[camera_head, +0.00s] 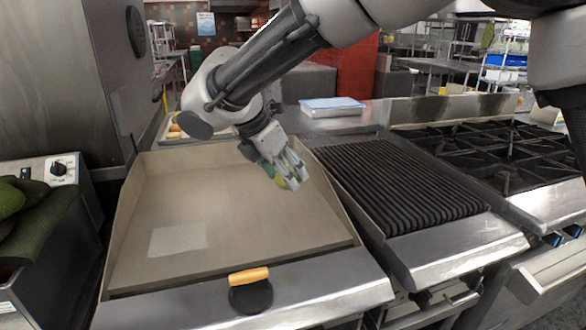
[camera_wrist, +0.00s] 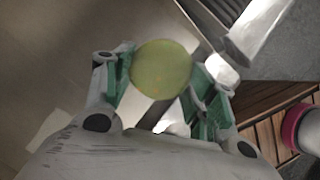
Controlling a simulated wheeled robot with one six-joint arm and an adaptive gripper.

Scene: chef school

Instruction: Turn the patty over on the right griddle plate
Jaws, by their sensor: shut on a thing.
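My gripper (camera_head: 290,177) is above the right part of the flat griddle plate (camera_head: 210,205). It is shut on a round yellow-green thing, which shows between the fingers in the wrist view (camera_wrist: 161,69) and partly below the fingertips in the head view (camera_head: 282,183). I cannot tell whether this is the patty or whether it touches the plate. The ribbed black grill plate (camera_head: 400,185) to the right is bare. No other patty shows on either plate; the gripper hides a small part of the flat plate.
A round black press with an orange handle (camera_head: 249,277) is at the flat plate's front edge. Black burner grates (camera_head: 490,155) are at the right. A blue-and-white tray (camera_head: 332,105) stands behind. Green items (camera_head: 40,215) lie at the far left. A steel wall rises at left.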

